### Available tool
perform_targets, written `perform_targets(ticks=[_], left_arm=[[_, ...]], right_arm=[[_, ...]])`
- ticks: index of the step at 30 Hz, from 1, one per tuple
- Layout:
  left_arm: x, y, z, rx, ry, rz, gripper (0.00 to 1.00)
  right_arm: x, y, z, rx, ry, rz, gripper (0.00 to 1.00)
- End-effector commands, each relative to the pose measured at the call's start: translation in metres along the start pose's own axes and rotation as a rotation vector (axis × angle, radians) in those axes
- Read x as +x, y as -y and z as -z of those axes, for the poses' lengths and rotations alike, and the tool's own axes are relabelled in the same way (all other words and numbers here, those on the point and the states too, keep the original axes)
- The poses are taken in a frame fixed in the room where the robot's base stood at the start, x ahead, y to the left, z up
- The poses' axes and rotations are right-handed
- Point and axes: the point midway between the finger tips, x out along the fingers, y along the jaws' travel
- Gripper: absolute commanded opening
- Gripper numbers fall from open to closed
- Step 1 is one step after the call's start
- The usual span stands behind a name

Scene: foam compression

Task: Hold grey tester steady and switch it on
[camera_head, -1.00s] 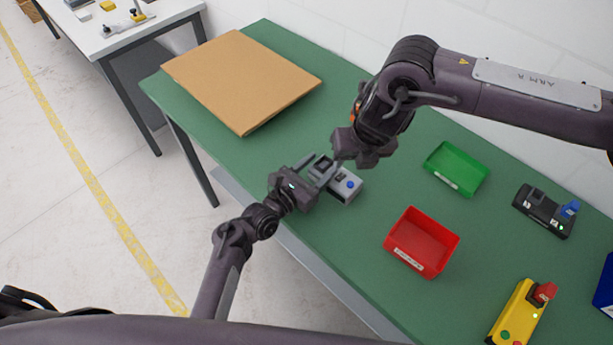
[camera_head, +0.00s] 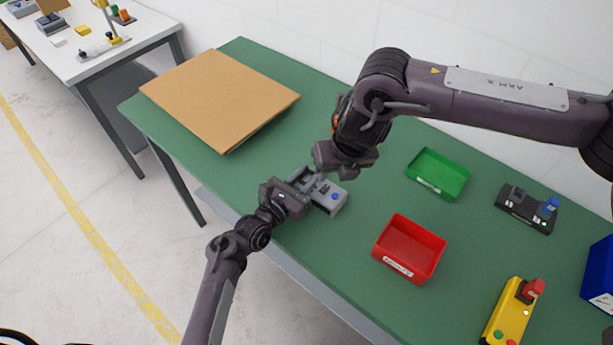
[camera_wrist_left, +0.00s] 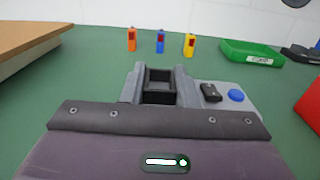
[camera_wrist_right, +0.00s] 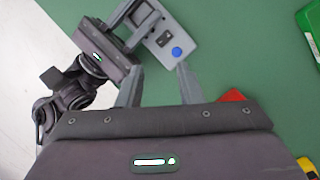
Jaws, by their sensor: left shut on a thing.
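The grey tester (camera_head: 328,203) lies on the green table near its front edge. It has a blue button (camera_wrist_right: 177,52), a small black switch (camera_wrist_right: 162,40) and a dark square recess (camera_wrist_left: 160,86) at its left end. My left gripper (camera_head: 299,182) is shut on that recessed end, one finger on each side. My right gripper (camera_wrist_right: 160,75) is open and empty. It hangs above the tester, pointing down, with the blue button and switch beyond its fingertips in the right wrist view.
A red bin (camera_head: 408,248) and a green bin (camera_head: 438,173) stand right of the tester. A black device (camera_head: 526,209) and a yellow device (camera_head: 512,312) are farther right. Cardboard (camera_head: 220,100) lies at the left. Orange, blue and yellow items (camera_wrist_left: 160,42) stand beyond the tester.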

Motion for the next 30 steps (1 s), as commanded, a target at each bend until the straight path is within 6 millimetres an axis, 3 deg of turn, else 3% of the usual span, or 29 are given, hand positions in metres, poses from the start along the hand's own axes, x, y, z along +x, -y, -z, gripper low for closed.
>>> perform_targets(ticks=[1, 7, 12, 16, 20, 24, 30], left_arm=[[0.0, 0.0, 0.0, 0.0, 0.0, 0.0, 0.0], [0.0, 0.0, 0.0, 0.0, 0.0, -0.001, 0.0], [0.0, 0.0, 0.0, 0.0, 0.0, -0.001, 0.0], [0.0, 0.0, 0.0, 0.0, 0.0, -0.001, 0.0], [0.0, 0.0, 0.0, 0.0, 0.0, -0.001, 0.0], [0.0, 0.0, 0.0, 0.0, 0.0, -0.001, 0.0], [0.0, 0.0, 0.0, 0.0, 0.0, 0.0, 0.0]], right_arm=[[0.0, -0.001, 0.0, 0.005, -0.001, -0.004, 0.26], [0.0, -0.025, 0.009, 0.197, -0.022, -0.099, 0.0], [-0.009, -0.055, 0.016, 0.616, -0.087, -0.262, 0.0], [-0.02, -0.06, 0.015, 0.996, -0.163, -0.368, 0.0], [-0.029, -0.047, 0.011, 1.387, -0.25, -0.448, 0.0], [-0.034, -0.017, 0.01, 1.801, -0.345, -0.502, 0.0], [-0.036, 0.029, 0.014, 2.252, -0.439, -0.535, 0.0]])
